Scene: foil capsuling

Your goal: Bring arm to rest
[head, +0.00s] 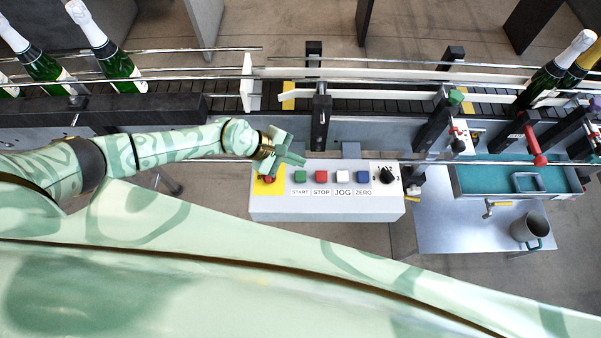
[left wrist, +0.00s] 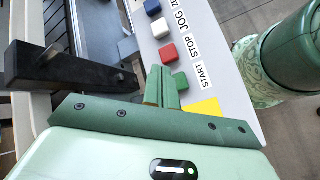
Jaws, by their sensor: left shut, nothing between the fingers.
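My left gripper (head: 287,150) is green and shut, with nothing in it. In the head view it is over the upper left corner of the white control box (head: 325,211), near the red button on a yellow plate (head: 268,182). In the left wrist view the closed fingers (left wrist: 160,72) lie beside the green START button (left wrist: 180,80) and the red STOP button (left wrist: 168,52); whether they touch the box I cannot tell. My left arm (head: 160,150) stretches in from the left. My right gripper is not in view.
A conveyor (head: 390,104) with metal rails runs behind the box. Foil-topped bottles stand on it at left (head: 110,60) and right (head: 545,78). A side table (head: 455,232) at right holds a teal-lined tray (head: 470,197) and a grey mug (head: 527,229). A dark post (left wrist: 65,70) stands near the gripper.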

